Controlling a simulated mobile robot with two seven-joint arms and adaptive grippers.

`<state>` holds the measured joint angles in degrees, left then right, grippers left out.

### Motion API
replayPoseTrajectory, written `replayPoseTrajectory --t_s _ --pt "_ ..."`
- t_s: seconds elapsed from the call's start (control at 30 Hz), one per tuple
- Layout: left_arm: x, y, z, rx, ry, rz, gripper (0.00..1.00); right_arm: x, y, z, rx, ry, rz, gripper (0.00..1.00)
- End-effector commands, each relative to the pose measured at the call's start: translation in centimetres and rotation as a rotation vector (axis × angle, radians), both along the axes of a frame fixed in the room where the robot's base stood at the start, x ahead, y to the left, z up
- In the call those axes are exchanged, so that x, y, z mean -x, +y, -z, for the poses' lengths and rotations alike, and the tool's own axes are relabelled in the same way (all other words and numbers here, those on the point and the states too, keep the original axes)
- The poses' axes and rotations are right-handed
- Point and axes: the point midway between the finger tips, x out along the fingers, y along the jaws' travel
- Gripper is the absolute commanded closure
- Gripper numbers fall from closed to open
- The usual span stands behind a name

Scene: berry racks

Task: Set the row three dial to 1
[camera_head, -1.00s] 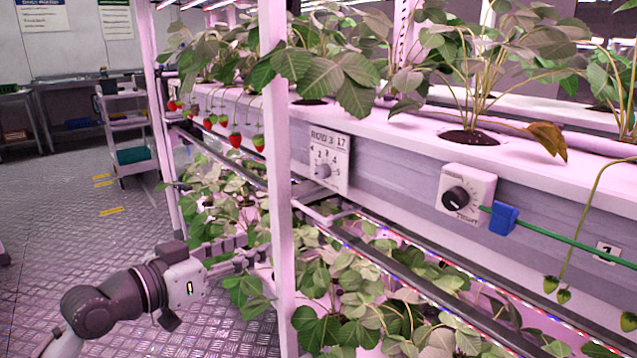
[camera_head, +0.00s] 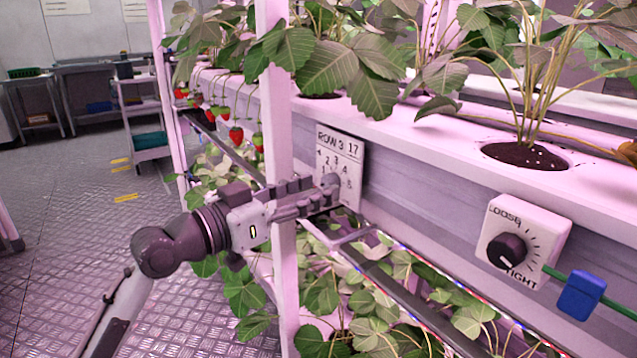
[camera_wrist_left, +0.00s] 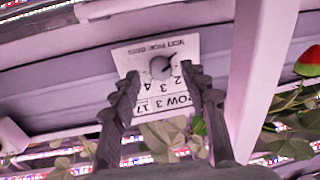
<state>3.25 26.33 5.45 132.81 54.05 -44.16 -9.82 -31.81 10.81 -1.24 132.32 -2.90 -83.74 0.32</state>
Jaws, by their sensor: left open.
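The white row three panel (camera_head: 341,147), marked "ROW 3 17" with numbers around a dial, is on the grey face of the rack. Its grey round dial (camera_head: 332,181) is partly hidden behind my left gripper (camera_head: 325,190) in the head view. In the left wrist view the panel (camera_wrist_left: 190,50) appears upside down, and the dial (camera_wrist_left: 161,67) shows between the tips of my open left gripper (camera_wrist_left: 163,80). I cannot tell whether the fingers touch the dial or which number it points at. My right gripper is not in view.
A pink-white rack post (camera_head: 281,220) stands close beside my left gripper. A second dial box (camera_head: 525,240) marked "LOOSE" and "TIGHT", with a blue clip (camera_head: 581,296), is at the right. Strawberry plants hang above and below; a cart (camera_head: 145,115) stands at the back left.

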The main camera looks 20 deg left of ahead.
Motion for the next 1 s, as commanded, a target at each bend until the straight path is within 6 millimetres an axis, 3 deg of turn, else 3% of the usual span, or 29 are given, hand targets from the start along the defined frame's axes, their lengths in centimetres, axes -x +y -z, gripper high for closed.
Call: replayPoseTrajectory --t_s 0.13,0.43,0.8,1.0 --pt "-1.12 -0.72 -0.03 0.001 0.0 0.001 0.55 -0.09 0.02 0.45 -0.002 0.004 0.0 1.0" --pt "-1.37 -0.88 0.06 -0.001 0.002 0.0 0.55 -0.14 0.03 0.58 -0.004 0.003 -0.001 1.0" --pt "-1.35 -0.87 0.06 -0.001 0.002 0.001 1.0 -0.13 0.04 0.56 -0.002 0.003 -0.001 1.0" --pt "-1.34 -0.88 0.11 -0.007 -0.003 0.001 1.0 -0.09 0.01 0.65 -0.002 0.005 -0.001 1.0"
